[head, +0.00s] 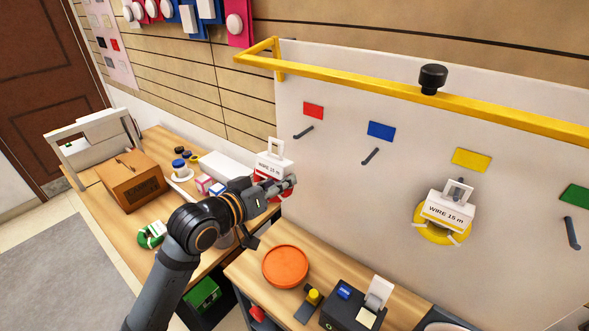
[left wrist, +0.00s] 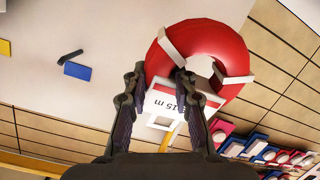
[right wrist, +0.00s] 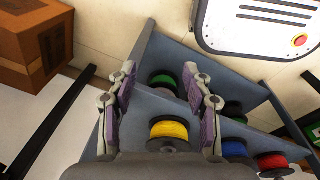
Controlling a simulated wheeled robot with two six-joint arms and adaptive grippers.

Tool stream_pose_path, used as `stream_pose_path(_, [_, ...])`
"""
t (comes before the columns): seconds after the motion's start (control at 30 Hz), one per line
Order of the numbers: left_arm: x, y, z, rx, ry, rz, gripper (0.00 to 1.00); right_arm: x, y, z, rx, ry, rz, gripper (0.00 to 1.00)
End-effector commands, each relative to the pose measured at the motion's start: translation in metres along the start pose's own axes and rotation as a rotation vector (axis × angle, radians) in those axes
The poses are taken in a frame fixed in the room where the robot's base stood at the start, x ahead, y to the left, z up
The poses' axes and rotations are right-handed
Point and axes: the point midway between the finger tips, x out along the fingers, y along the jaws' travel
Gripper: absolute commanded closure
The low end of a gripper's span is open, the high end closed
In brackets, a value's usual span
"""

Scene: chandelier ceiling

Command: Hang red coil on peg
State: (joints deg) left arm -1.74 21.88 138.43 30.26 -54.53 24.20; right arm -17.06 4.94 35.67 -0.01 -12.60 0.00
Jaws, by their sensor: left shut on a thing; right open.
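My left gripper (head: 288,184) is shut on the red coil (head: 262,176), which has a white "WIRE 15 m" tag. In the left wrist view the red coil (left wrist: 215,38) hangs just beyond the fingertips, with the tag between and beside them. The coil is left of the white board's red label (head: 313,110) and the bare peg (head: 303,132) under it; the gripper partly hides it in the head view. My right gripper (right wrist: 158,75) is open and empty, seen only in the right wrist view.
A yellow coil (head: 428,231) hangs under the yellow label (head: 471,159). Bare pegs show under the blue (head: 381,131) and green labels. A yellow rail (head: 360,82) crosses the board's top. An orange dish (head: 286,266) is on the bench. Several spools sit below my right gripper.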

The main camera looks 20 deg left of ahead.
Motion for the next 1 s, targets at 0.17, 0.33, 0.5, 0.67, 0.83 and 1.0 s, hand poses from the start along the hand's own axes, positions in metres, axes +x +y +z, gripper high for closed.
stream_pose_path(0.17, [-0.001,0.002,-0.002,0.001,0.006,0.006,1.00,0.000,-0.010,0.005,0.005,-0.007,-0.011,0.49])
stream_pose_path(0.33, [0.006,0.001,-0.002,-0.003,0.008,0.003,1.00,0.003,-0.013,0.013,0.006,-0.020,-0.016,0.49])
stream_pose_path(0.5, [0.018,0.002,-0.004,-0.003,0.009,0.004,1.00,0.008,-0.011,0.011,0.004,-0.016,-0.012,0.49])
stream_pose_path(0.67, [0.029,0.002,-0.005,-0.002,0.007,0.003,1.00,0.011,-0.006,0.003,0.002,-0.003,-0.006,0.49])
stream_pose_path(0.83, [0.041,0.003,-0.006,-0.001,0.005,0.004,1.00,0.014,-0.003,0.002,0.001,0.000,-0.002,0.49])
stream_pose_path(1.0, [0.053,0.004,-0.007,-0.001,0.006,0.004,1.00,0.017,-0.004,0.003,0.001,-0.002,-0.003,0.49])
